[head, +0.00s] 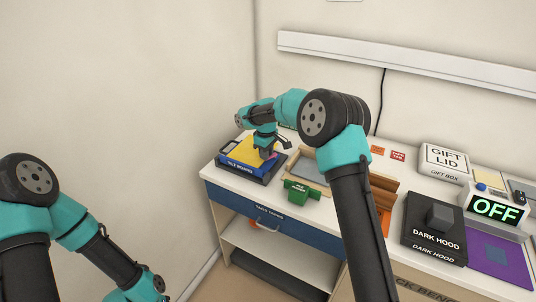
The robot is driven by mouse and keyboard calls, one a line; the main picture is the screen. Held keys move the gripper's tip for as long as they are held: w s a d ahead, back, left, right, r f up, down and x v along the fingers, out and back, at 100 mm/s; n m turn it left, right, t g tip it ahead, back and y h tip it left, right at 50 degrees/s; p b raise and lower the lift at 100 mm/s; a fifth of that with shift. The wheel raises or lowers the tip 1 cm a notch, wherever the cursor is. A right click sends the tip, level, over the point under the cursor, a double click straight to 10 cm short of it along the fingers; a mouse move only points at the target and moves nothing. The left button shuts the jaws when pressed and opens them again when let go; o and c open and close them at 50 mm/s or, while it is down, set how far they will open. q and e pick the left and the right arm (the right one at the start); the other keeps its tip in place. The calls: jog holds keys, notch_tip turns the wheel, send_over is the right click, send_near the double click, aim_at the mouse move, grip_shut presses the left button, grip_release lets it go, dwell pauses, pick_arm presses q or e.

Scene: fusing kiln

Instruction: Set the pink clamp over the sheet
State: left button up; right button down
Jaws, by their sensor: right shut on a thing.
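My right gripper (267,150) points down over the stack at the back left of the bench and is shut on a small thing. The fingers and the distance hide its shape and colour. I cannot make out a pink clamp anywhere. A yellow flat piece (240,150), which may be the sheet, lies on a blue block (243,166) with white lettering, on a dark base. The gripper is at its right side; I cannot tell whether it touches. My left arm comes in at the lower left, with its gripper fingers below the picture edge.
A green block (300,190) stands in front of a wooden frame (297,161) with a grey panel. To the right are brown wooden pieces (383,186), the dark hood (434,229), a gift lid box (444,160) and a controller reading OFF (494,210). A blue drawer (275,222) is below.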

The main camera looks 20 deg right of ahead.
jog(key=m, duration=0.1)
jog(key=w+m, duration=0.1)
jog(key=m, duration=0.1)
jog(key=shift+w+a+m, duration=0.15)
jog(key=shift+w+m, duration=0.1)
jog(key=shift+m, duration=0.15)
jog(key=shift+w+m, duration=0.4)
jog(key=shift+m, duration=0.7)
jog(key=shift+w+m, duration=0.4)
jog(key=shift+m, duration=0.7)
jog(key=c, duration=1)
grip_release()
jog(key=shift+r, duration=0.1)
notch_tip(320, 180, up, 17)
jog(key=shift+r, duration=0.15)
